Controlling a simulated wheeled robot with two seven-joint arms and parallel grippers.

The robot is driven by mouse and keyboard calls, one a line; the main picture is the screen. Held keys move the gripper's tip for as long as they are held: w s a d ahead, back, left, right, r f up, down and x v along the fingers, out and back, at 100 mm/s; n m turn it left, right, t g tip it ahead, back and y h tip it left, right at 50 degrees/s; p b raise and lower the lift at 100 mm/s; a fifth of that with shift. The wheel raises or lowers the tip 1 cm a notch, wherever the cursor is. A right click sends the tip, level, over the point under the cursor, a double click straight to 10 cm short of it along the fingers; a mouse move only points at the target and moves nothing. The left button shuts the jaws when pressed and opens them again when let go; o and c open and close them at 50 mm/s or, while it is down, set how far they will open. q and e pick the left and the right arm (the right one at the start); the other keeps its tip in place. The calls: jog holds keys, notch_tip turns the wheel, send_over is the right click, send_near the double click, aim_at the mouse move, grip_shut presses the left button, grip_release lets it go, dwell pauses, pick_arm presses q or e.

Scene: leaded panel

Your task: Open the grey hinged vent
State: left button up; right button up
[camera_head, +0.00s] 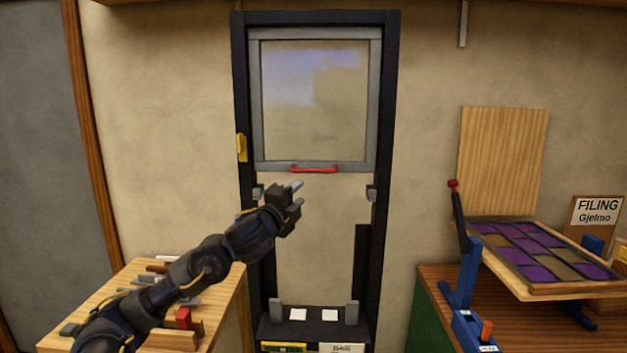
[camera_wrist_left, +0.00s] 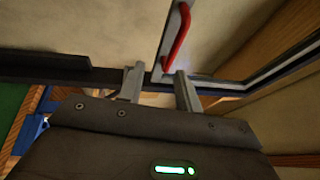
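The grey hinged vent (camera_head: 249,105) is a grey-framed pane in the upper part of a tall black frame (camera_head: 239,70). It looks shut, lying in line with that frame. A red bar handle (camera_head: 314,169) runs along its bottom rail; the handle also shows in the left wrist view (camera_wrist_left: 178,36). My left gripper (camera_head: 298,193) is just below and slightly left of the handle. In the left wrist view, the fingers of my left gripper (camera_wrist_left: 158,76) are spread with nothing between them, and the handle lies beyond the tips. My right gripper is out of view.
A yellow block (camera_head: 241,148) sits on the frame's left post. Grey brackets (camera_head: 371,193) stand inside the lower opening. A wooden bench (camera_head: 135,275) with tools is at left. A leaded panel (camera_head: 535,250) and a blue stand with a lever (camera_head: 462,270) are at right.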

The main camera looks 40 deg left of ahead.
aim_at(312, 172)
pick_arm(q)
jog(key=w+r+p, duration=0.1)
jog(key=w, duration=0.1)
jog(key=w+a+r+p, duration=0.1)
jog(key=w, duration=0.2)
jog(key=w+a+r+p, duration=0.1)
jog(key=w+r+p, duration=0.1)
jog(key=w, duration=0.1)
jog(key=shift+w+a, duration=0.1)
jog(key=shift+w, duration=0.05)
jog(key=shift+w+a+m, duration=0.2)
jog(key=shift+w+m, duration=0.1)
jog(key=shift+w, duration=0.5)
grip_shut()
